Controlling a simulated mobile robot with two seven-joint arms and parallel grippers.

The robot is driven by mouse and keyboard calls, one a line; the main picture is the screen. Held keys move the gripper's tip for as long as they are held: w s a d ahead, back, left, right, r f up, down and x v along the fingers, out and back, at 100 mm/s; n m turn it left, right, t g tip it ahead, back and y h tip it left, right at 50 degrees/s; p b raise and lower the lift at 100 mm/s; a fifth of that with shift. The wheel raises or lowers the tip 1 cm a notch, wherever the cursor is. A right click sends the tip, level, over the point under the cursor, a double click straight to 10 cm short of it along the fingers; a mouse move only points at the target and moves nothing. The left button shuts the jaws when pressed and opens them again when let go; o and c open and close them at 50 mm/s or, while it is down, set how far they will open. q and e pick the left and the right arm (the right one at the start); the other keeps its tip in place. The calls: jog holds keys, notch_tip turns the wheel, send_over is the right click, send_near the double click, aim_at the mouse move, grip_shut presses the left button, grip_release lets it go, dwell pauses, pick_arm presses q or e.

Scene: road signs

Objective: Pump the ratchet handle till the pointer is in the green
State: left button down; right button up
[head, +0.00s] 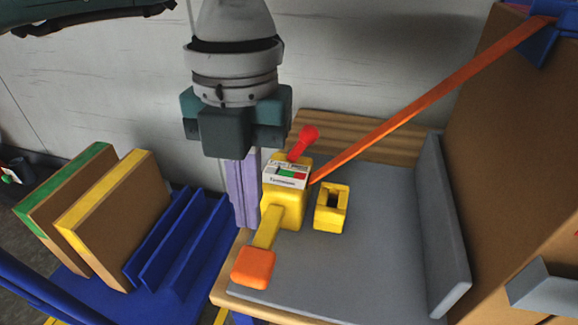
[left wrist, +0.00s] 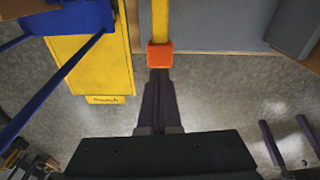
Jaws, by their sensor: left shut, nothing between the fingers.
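The yellow ratchet tensioner (head: 285,206) stands on a grey platform (head: 385,240), with a label bearing red and green bands (head: 290,174) on its top. I cannot make out where a pointer stands on it. A red knob (head: 304,141) sticks up behind the label. The yellow handle (head: 268,228) slopes forward to an orange grip (head: 254,268), which also shows in the left wrist view (left wrist: 160,55). My left gripper (head: 246,222) is shut and empty, fingers down, just left of the tensioner. In the wrist view its tips (left wrist: 160,72) appear at the orange grip; contact is unclear.
An orange strap (head: 430,95) rises from the tensioner to a blue fitting at upper right, beside a tall brown box (head: 520,150). A yellow block with an opening (head: 331,207) stands right of the tensioner. Blue racks (head: 185,240) and edged boards (head: 115,205) are at left.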

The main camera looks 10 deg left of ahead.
aim_at(254, 262)
pick_arm(q)
jog(key=f+b, duration=0.1)
jog(key=f, duration=0.1)
jog(key=f+b, duration=0.3)
jog(key=f, duration=0.1)
jog(key=shift+s, duration=0.35)
